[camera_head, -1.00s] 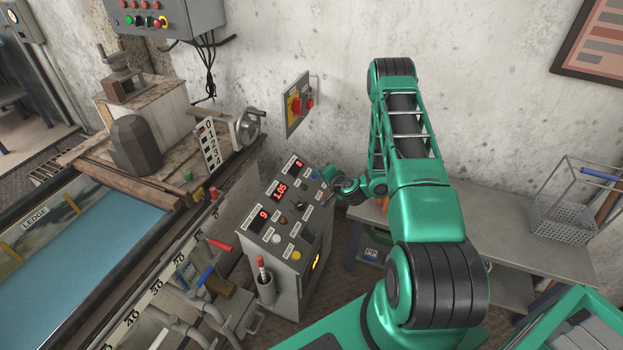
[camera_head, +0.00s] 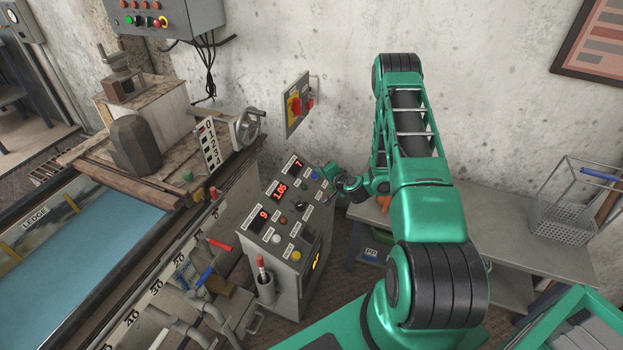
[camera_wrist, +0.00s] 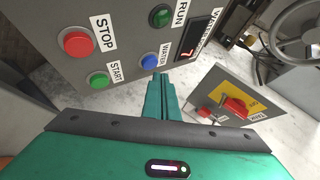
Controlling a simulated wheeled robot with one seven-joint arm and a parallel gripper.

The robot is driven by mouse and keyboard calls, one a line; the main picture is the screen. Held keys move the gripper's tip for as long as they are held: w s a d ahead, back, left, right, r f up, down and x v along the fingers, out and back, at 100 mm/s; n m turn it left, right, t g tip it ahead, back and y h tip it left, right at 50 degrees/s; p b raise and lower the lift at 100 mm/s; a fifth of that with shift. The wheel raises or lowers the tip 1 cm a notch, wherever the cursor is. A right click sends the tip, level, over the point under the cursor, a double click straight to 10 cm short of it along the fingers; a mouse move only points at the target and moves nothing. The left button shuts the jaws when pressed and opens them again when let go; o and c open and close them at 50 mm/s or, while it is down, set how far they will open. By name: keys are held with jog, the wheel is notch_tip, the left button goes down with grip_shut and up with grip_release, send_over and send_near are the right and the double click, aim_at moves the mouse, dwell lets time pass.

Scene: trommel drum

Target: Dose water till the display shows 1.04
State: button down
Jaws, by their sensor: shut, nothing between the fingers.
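The control console (camera_head: 290,235) stands left of my arm in the head view. Its middle red display (camera_head: 280,192) reads 1.05. The top display (camera_head: 298,163) reads 7 and the lower one (camera_head: 263,214) reads 9. In the wrist view the blue button (camera_wrist: 149,61) carries the label WATER. My gripper (camera_wrist: 160,78) is shut and empty, its tips just below the blue button in the picture. Whether they touch the panel I cannot tell. In the head view my gripper (camera_head: 330,172) is at the console's upper right edge.
In the wrist view, a red STOP button (camera_wrist: 77,42), a green START button (camera_wrist: 98,80) and a green RUN lamp (camera_wrist: 161,16) surround the blue button. A wall switch box (camera_head: 298,103) with a red handle is behind the console. A grey bench (camera_head: 490,240) stands at right.

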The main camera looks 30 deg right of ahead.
jog(key=shift+r, duration=0.1)
jog(key=r, duration=0.1)
jog(key=s+d+r, duration=0.1)
jog(key=s+r, duration=0.1)
jog(key=r, duration=0.1)
jog(key=shift+d+r, duration=0.1)
jog(key=shift+d, duration=0.15)
dwell(0.3)
dwell(0.6)
jog(key=shift+w, duration=0.1)
